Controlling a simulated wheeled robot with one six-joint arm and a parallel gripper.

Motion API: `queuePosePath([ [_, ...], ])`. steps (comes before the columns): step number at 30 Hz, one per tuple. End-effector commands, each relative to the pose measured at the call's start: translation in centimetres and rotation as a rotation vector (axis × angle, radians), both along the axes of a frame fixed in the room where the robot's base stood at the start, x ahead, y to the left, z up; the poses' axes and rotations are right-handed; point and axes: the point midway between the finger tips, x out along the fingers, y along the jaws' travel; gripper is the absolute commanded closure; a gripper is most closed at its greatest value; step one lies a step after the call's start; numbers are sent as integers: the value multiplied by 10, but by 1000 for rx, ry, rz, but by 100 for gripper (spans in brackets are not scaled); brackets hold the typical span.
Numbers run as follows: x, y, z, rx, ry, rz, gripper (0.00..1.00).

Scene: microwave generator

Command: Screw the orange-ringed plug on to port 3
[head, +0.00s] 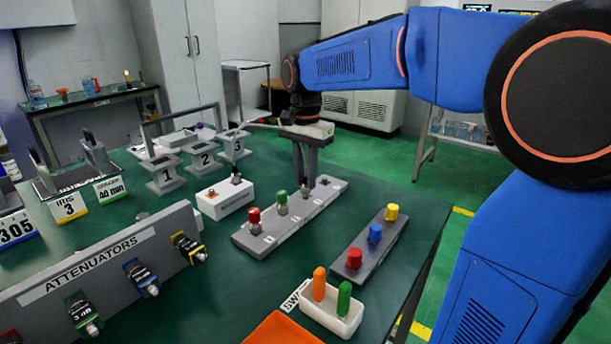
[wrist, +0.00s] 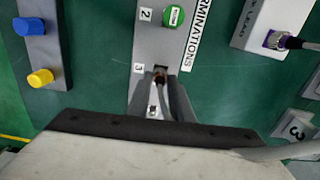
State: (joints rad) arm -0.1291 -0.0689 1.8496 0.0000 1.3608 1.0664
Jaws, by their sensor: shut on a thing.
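The grey terminations strip (head: 273,236) lies on the green bench and also shows in the wrist view (wrist: 168,45). A red cap and a green cap (wrist: 174,17) sit on its first ports, the green one at number 2. My gripper (head: 303,183) points down over the strip. In the wrist view its fingers (wrist: 162,85) are shut on a small brownish plug (wrist: 160,77) at the port marked 3. The plug appears in line with that port; its ring colour and whether it is threaded on cannot be told. A further bare port (wrist: 153,110) lies beyond it.
A white block (head: 226,198) with a purple-ringed plug (wrist: 274,40) stands left of the strip in the head view. A strip with red, blue and yellow caps (head: 374,240) and a white holder (head: 332,316) stand right. Numbered stands (head: 202,158) are behind. A grey cable trails from my gripper.

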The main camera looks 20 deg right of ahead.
Motion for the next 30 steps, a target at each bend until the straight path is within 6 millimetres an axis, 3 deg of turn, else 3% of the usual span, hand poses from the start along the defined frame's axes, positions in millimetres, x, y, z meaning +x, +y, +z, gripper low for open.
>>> queuePosePath([
  [19, 0, 0, -10, -1, 1, 0, 100],
  [20, 0, 0, -10, -1, 1, 0, 76],
  [22, 0, 0, -10, 0, 0, 0, 59],
  [30, 0, 0, -10, 0, 0, 0, 59],
])
